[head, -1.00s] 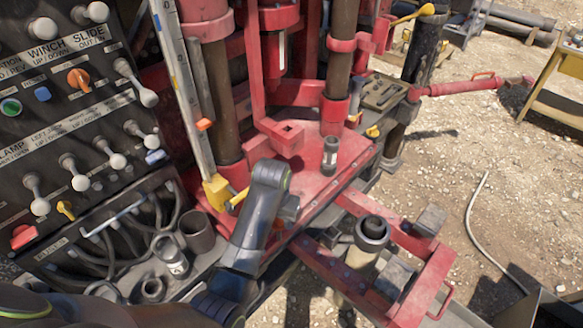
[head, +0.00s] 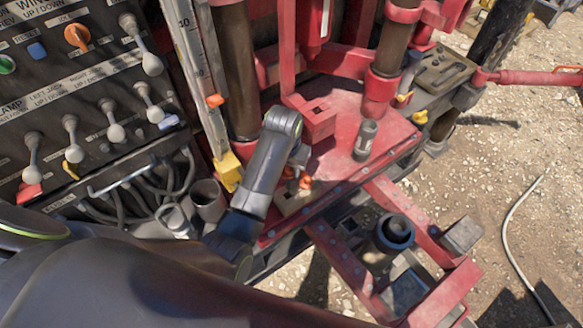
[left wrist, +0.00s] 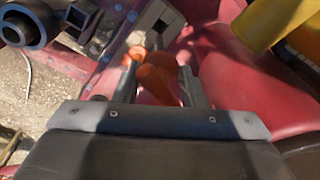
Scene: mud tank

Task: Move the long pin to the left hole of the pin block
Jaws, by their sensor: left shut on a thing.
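My left gripper (head: 298,168) is over the red deck, at the near edge of the rig. It is shut on an orange pin, which shows between the fingers in the left wrist view (left wrist: 155,82); I take it as the long pin. A second orange part (left wrist: 134,54) shows just beyond it. Orange also shows below the gripper in the head view (head: 305,182). The tan pin block (head: 292,203) lies below the gripper, partly hidden by my arm. A pale block with a dark opening (left wrist: 158,22) shows in the wrist view. I cannot tell whether the pin is in a hole. My right gripper is not in view.
A lever panel (head: 85,110) stands at the left. A yellow-footed scale post (head: 228,172) rises beside my left arm. A dark grey cylinder (head: 365,140) stands on the red deck (head: 335,165). A red frame (head: 400,215) with a dark socket (head: 395,233) juts out at the right.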

